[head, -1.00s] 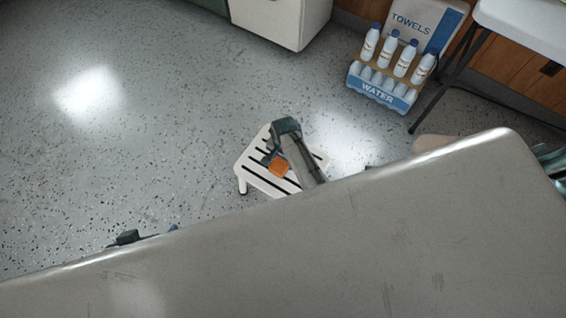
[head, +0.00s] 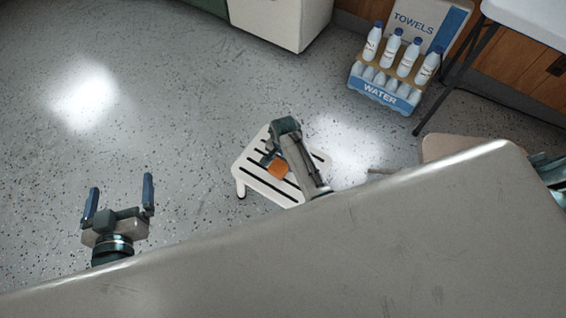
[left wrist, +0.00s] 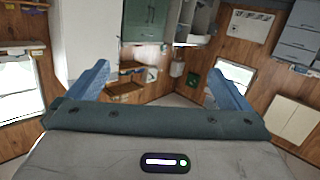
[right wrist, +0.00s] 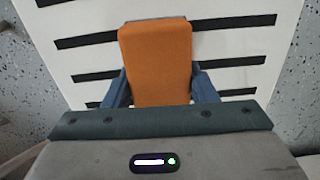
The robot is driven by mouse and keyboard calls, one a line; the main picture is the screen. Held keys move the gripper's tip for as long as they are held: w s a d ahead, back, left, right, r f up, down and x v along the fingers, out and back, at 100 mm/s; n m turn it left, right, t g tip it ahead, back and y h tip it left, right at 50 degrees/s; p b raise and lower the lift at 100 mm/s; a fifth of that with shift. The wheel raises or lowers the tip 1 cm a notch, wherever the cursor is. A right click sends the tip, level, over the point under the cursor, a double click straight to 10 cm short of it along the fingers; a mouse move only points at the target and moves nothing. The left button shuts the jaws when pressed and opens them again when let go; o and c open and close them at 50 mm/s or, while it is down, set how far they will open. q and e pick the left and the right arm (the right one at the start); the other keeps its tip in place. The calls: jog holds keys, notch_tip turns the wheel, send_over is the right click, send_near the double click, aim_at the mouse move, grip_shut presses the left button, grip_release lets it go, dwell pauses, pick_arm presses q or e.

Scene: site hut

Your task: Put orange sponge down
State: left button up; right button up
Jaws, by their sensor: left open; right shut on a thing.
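The orange sponge (head: 279,168) is over the white slatted stool (head: 246,178) in the head view. It also shows upright between the fingers in the right wrist view (right wrist: 157,62), with the white slatted top (right wrist: 235,75) behind it. My right gripper (head: 273,164) is shut on the sponge. I cannot tell whether the sponge touches the stool. My left gripper (head: 119,196) is open and empty, above the floor left of the stool; its spread fingers also show in the left wrist view (left wrist: 157,85).
A grey surface (head: 330,250) fills the lower part of the head view. A pack of water bottles (head: 380,92) and a towels box (head: 428,25) stand at the back right, near a table leg (head: 450,85). Speckled floor left of the stool is clear.

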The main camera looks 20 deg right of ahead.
pick_arm(q)
jog(key=shift+w+a+r+t, duration=0.1)
jog(key=shift+w+r+t, duration=0.3)
jog(key=shift+r, duration=0.35)
jog(key=shift+w+a+r+t, duration=0.1)
jog(key=shift+w+r+t, duration=0.05)
jog(key=shift+r+t, duration=0.45)
pick_arm(e)
jog(key=shift+f, duration=0.15)
pick_arm(q)
jog(key=shift+r, duration=0.1)
pick_arm(e)
jog(key=shift+f, duration=0.1)
jog(key=o, duration=1.3)
jog(key=shift+c, duration=0.2)
